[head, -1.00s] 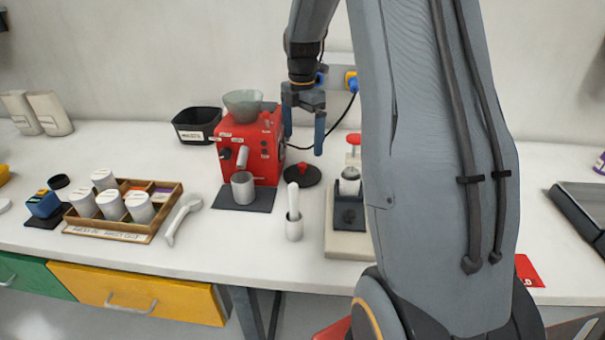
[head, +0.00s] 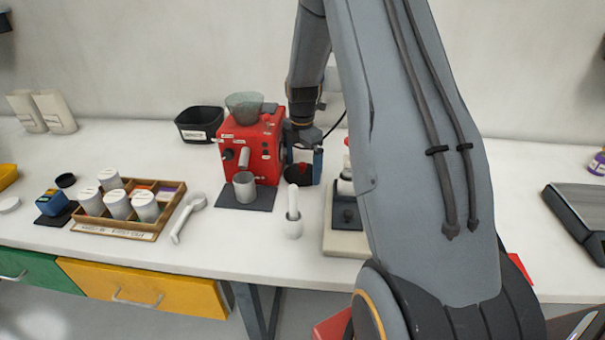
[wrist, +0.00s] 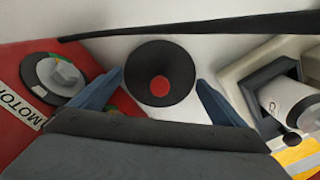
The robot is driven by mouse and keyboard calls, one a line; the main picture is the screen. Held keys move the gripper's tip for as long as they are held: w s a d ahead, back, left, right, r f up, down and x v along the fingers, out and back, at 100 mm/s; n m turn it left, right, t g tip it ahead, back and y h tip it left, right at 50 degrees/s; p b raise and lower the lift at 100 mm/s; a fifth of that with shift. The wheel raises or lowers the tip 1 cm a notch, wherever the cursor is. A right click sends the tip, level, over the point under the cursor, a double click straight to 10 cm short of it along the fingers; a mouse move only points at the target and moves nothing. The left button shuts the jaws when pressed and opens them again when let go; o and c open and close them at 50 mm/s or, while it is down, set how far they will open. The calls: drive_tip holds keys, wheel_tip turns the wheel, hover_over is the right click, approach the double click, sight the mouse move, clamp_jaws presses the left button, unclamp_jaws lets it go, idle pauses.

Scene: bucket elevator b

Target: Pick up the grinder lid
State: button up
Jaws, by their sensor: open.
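The grinder lid (wrist: 160,66) is a black disc with a red knob in its centre. In the wrist view it lies on the white table between my two blue fingertips, a little beyond them. In the head view the lid (head: 301,169) is partly hidden behind my gripper (head: 302,165), to the right of the red grinder. My gripper also shows in the wrist view (wrist: 160,92); its fingers are spread and point down toward the lid. Nothing is held, and I cannot tell whether a finger touches the lid.
The red grinder (head: 250,150) with a clear hopper stands close on the left of my gripper. A beige-based device (head: 345,243) stands close on the right. A black cable runs behind the lid.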

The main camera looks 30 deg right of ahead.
drive_tip(key=c, duration=0.7)
drive_tip(key=shift+r, duration=0.1)
